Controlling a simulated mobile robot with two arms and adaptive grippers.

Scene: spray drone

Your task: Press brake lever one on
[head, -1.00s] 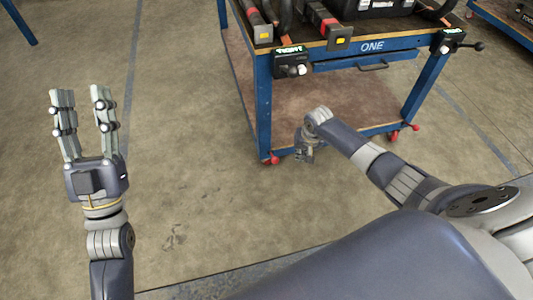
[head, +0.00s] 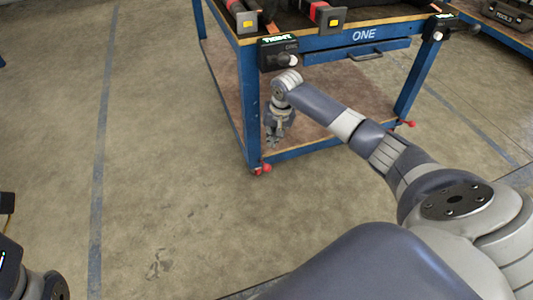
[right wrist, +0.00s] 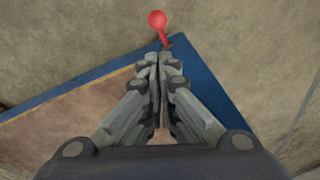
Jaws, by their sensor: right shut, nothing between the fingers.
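A red-knobbed brake lever (head: 262,169) sticks out at the foot of the front left leg of the blue table marked ONE (head: 365,34). Its round red knob (right wrist: 157,19) and short red stem show in the right wrist view, just beyond the fingertips at the corner of the blue lower frame. My right gripper (head: 273,141) points down beside that leg, above the lever. In the right wrist view its fingers (right wrist: 159,62) are shut together and empty, apart from the knob. Of my left arm (head: 25,275) only a part shows at the lower left edge; its fingers are not seen.
Another red lever (head: 408,123) is at the front right leg. A black clamp box with a white knob (head: 280,54) hangs on the table's front left corner, close above my right wrist. A drawer handle (head: 367,56) is on the front. The floor left of the table is clear.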

